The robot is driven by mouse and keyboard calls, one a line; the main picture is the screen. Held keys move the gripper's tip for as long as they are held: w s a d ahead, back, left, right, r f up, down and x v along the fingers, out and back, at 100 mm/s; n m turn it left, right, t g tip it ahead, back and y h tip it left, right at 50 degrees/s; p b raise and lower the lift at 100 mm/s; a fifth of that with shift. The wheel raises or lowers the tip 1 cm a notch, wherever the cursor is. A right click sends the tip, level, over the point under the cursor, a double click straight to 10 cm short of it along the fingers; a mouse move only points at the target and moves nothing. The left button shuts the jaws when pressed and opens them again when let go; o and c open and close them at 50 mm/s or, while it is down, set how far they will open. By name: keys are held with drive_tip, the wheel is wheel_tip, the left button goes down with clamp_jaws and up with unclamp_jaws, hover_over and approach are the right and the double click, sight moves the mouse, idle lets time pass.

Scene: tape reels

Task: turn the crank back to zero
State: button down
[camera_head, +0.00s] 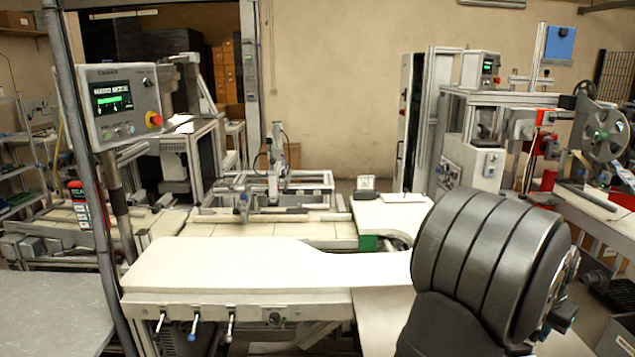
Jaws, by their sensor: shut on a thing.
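I cannot make out a crank with certainty. Three small levers stick out from the front edge of the workbench: a left lever (160,322), a blue-tipped middle lever (194,326) and a right lever (230,325). A small white square dial (365,183) stands on the bench behind; its reading is too small to tell. A large grey banded cylinder on a dark body, which looks like part of my own arm, fills the lower right. My gripper's fingers do not show, and whatever they hold is hidden.
The cream workbench (220,267) has a clear top. A green block (369,243) is at its curved cutout. A control panel (120,104) stands at left. A tape reel (600,134) hangs on the machine at right. A grey table (55,305) is at lower left.

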drive_tip(key=shift+w+d, duration=0.2)
drive_tip(key=shift+w, duration=0.5)
drive_tip(key=shift+w, duration=0.45)
drive_tip(key=c, duration=1.4)
unclamp_jaws()
drive_tip(key=shift+s+d+r, duration=0.1)
wheel_tip(320, 180, up, 7)
